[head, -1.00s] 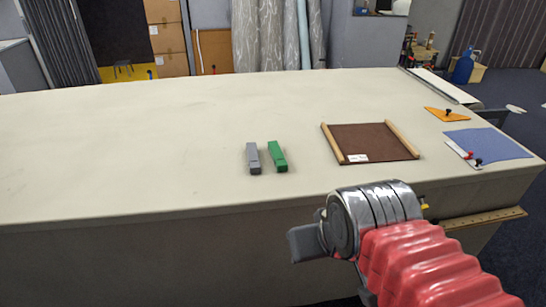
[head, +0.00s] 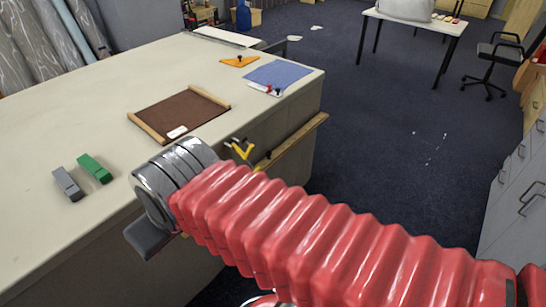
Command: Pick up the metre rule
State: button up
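A long, thin wooden strip, which looks like the metre rule (head: 298,136), runs along the right part of the table's front side, below the top. Its near left end is hidden behind my red-sleeved arm. A small yellow and black piece (head: 242,149) shows at the table edge close to it; I cannot tell what it is. My arm reaches from the lower right to the table's front edge, ending in view at a grey joint.
On the cloth table (head: 100,115) are a grey block (head: 68,184), a green block (head: 95,168), a brown panel with wooden bars (head: 180,115), an orange triangle (head: 239,61) and a blue sheet (head: 285,74). Open dark floor (head: 390,150) lies right of the table; grey drawers (head: 515,190) stand far right.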

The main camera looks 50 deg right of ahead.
aim_at(271, 157)
jog(key=z, duration=0.95)
jog(key=i, duration=0.7)
jog(key=u, duration=0.05)
